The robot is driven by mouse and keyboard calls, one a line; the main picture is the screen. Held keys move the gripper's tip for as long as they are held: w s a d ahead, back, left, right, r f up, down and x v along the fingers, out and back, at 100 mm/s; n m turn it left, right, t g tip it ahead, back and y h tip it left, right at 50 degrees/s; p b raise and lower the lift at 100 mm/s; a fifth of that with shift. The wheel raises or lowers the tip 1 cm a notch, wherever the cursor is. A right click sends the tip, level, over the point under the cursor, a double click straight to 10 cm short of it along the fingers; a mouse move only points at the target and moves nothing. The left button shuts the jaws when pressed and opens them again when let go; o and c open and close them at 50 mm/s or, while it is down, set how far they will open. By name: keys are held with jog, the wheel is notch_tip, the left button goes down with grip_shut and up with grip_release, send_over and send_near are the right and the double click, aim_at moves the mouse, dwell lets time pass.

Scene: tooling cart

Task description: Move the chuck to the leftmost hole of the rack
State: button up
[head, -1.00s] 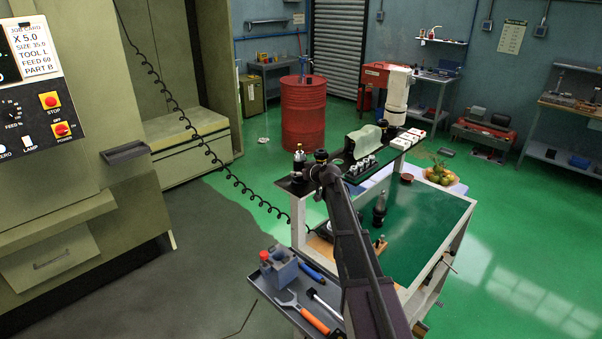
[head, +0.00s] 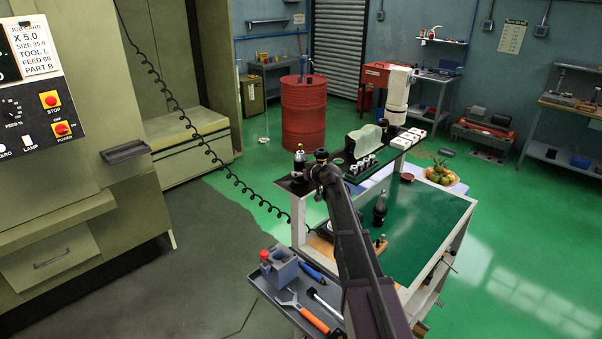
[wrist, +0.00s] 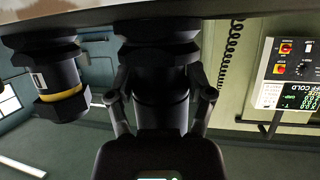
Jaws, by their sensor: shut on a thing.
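The rack (head: 294,187) is the dark raised board along the back of the cart. In the wrist view, which is upside down, my gripper (wrist: 161,92) is shut on the black, wide-flanged chuck (wrist: 155,60). Its flange is close under the rack's edge (wrist: 225,10); I cannot tell whether it is seated in a hole. A black holder with a yellow band (wrist: 58,85) stands beside it, apart from the fingers. In the head view my gripper is at the rack's left end, mostly hidden by my arm. A black and silver piece (head: 299,160) shows there.
A dark tapered holder (head: 379,209) stands on the green cart top (head: 425,220). A grey tool tray (head: 275,293) is at the front left. A coiled cord (head: 215,165) hangs left of the cart.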

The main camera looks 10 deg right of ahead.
jog(key=o, duration=1.3)
jog(key=shift+s, duration=0.1)
jog(key=shift+r, duration=0.15)
